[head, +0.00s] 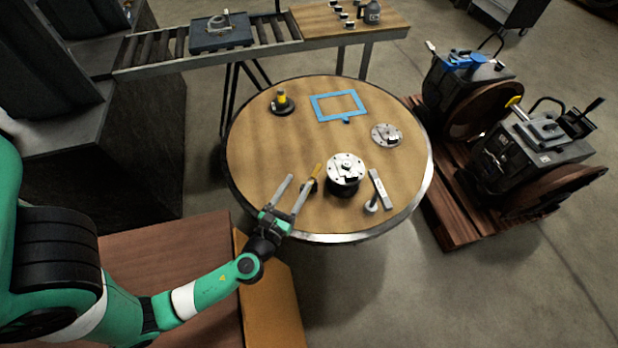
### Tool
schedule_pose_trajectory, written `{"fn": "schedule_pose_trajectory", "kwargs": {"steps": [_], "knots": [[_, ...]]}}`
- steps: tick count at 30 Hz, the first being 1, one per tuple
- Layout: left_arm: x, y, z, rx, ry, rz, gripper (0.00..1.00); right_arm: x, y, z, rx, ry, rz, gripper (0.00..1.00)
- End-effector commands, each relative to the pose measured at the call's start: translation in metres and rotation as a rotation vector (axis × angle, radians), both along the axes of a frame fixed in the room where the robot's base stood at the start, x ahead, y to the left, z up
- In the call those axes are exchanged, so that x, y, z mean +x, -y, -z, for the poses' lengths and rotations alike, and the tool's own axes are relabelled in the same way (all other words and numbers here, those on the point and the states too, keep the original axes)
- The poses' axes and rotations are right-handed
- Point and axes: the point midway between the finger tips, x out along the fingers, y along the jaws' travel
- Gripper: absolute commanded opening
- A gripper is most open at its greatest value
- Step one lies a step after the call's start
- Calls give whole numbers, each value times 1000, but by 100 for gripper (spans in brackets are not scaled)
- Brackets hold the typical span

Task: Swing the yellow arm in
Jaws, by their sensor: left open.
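The yellow arm (318,172) is a short yellow bar at the left side of a silver-topped round fixture (346,168) with a dark base, on the round wooden table. My left gripper (299,182) reaches in over the table's front edge. Its two long grey fingers are apart and point towards the yellow arm. The right finger's tip is close to the lower end of the yellow arm; I cannot tell whether they touch. Nothing shows between the fingers. The lower end of the yellow arm is partly hidden by that finger. My right gripper is not in view.
The round table (250,155) also holds a yellow-topped post (282,100), a blue frame (352,96), a silver disc (387,134) and a grey bar (380,188) beside a small round-topped piece (371,206). The table's left part is clear. A roller conveyor (270,30) stands behind.

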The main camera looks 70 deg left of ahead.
Motion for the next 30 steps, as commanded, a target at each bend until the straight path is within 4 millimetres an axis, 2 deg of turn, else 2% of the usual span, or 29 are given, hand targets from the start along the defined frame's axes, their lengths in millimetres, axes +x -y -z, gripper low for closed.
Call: {"fn": "schedule_pose_trajectory", "kwargs": {"steps": [1,8,11,18,29,30], "knots": [[0,0,17,-1,-1,0,55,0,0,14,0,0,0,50],[1,0,76,0,-1,1,55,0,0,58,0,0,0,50],[17,-16,69,-2,6,-7,55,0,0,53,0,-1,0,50],[50,-44,68,-3,3,-2,55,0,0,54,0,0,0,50],[57,-50,67,-1,1,0,55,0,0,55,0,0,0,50],[57,-50,67,-1,1,0,51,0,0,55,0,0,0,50]]}}
